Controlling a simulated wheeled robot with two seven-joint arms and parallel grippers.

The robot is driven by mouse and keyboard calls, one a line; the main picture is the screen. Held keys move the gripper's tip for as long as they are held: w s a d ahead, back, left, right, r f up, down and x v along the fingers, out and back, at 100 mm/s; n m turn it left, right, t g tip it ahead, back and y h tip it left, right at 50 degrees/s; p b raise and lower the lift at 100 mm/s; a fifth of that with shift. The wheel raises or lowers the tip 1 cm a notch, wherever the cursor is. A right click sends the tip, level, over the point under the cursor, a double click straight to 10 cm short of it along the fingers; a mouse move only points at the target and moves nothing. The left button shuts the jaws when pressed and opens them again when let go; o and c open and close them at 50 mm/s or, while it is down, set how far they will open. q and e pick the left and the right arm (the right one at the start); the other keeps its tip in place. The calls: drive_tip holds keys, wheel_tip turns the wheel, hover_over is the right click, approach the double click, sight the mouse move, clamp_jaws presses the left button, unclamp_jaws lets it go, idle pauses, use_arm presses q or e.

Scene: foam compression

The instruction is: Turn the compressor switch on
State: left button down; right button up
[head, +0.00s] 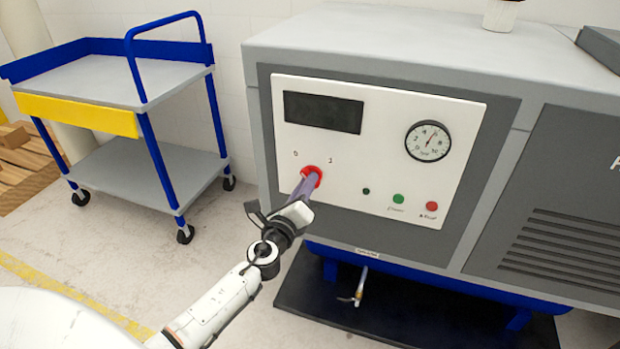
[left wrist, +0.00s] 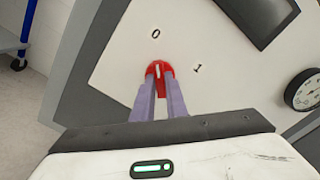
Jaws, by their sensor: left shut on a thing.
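The compressor (head: 385,45) has a white control panel (head: 375,120) with a red rotary switch (head: 312,171) at its lower left. Marks 0 and 1 stand above the switch in the head view. My left gripper (head: 306,184) reaches the switch with its purple-grey fingers shut on it. In the left wrist view the red switch (left wrist: 159,69) shows between the fingertips (left wrist: 160,83), and its white line points roughly toward the 0. The fingers hide the lower part of the switch. My right gripper is not in view.
A dark display (head: 323,112), a gauge (head: 428,141), a green button (head: 399,199) and a red button (head: 432,206) share the panel. A blue cart (head: 120,85) stands at left. A black mat (head: 400,325) lies below the compressor.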

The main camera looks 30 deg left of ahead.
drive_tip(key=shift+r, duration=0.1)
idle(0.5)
use_arm(q)
drive_tip(key=m+p, duration=0.8)
drive_tip(key=m, duration=0.9)
drive_tip(key=shift+r, duration=0.15)
drive_tip(key=c, duration=1.9)
unclamp_jaws()
drive_tip(key=shift+f, duration=0.2)
drive_tip(key=o, duration=1.1)
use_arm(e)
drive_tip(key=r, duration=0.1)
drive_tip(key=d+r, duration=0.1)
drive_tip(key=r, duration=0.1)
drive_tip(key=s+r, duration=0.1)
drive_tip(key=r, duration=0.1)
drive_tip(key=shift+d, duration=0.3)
use_arm(q)
drive_tip(key=shift+o, duration=0.2)
